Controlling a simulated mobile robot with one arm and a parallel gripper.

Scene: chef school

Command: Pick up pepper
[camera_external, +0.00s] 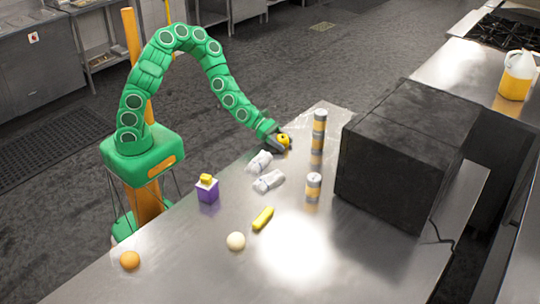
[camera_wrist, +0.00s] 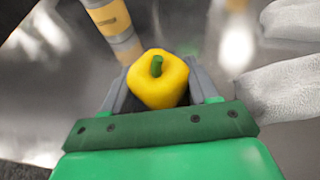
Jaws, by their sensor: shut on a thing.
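The yellow pepper (camera_wrist: 158,82) with a green stem sits between the two grey fingers of my gripper (camera_wrist: 155,88) in the wrist view. The fingers are shut on its sides. In the external view the pepper (camera_external: 283,139) shows as a small yellow shape in my gripper (camera_external: 284,142), over the far left part of the metal table. I cannot tell whether the pepper touches the table.
Shakers (camera_external: 319,130) stand right of my gripper, with another shaker (camera_external: 313,184) nearer. Two white crumpled items (camera_external: 268,181) lie close in front. A purple carton (camera_external: 207,190), yellow item (camera_external: 263,218), pale ball (camera_external: 236,241) and orange (camera_external: 130,260) are nearer. A black box (camera_external: 395,160) stands right.

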